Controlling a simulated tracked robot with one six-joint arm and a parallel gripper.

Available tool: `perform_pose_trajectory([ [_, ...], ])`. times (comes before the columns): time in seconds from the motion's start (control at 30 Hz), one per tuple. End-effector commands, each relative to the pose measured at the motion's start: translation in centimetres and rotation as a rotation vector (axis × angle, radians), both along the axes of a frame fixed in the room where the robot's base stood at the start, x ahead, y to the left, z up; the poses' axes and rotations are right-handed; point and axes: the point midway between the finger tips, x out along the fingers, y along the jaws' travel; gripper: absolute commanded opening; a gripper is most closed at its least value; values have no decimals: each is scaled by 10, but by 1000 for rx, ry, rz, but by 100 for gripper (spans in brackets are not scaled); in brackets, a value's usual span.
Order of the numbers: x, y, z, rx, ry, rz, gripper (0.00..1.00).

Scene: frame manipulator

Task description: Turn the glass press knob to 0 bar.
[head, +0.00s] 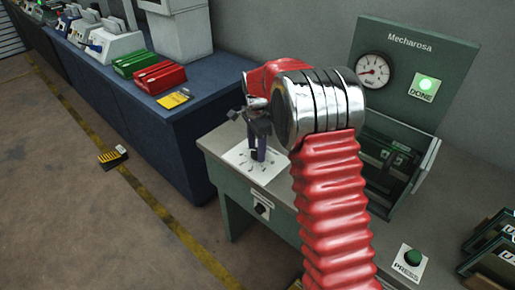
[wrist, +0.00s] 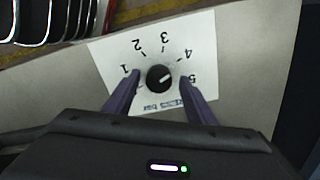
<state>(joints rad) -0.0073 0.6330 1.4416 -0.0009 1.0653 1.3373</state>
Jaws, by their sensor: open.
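The press knob (wrist: 160,78) is a small round black knob with a white pointer line, on a white dial sheet (wrist: 112,50) numbered around it. In the wrist view its pointer aims up and right, toward about 4 to 5. The 0 mark is not visible. My gripper (wrist: 160,77) is open, with one purple finger on each side of the knob and gaps between. In the head view, my gripper (head: 257,152) is over the dial sheet (head: 240,160) on the grey table; the knob is hidden there.
The green press housing (head: 455,50) has a round gauge (head: 373,70), its needle pointing left, and a lit green DONE light (head: 428,84). A green PRESS button (head: 413,258) sits at the table's right. A dark knob (head: 262,208) is on the table front. A blue bench (head: 170,125) stands left.

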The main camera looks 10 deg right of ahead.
Motion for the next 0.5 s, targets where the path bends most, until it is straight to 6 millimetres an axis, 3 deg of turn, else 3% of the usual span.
perform_pose_trajectory([
  [0.3,0,0,-2,0,0,0,50],
  [0.5,0,0,-2,0,0,-1,36],
])
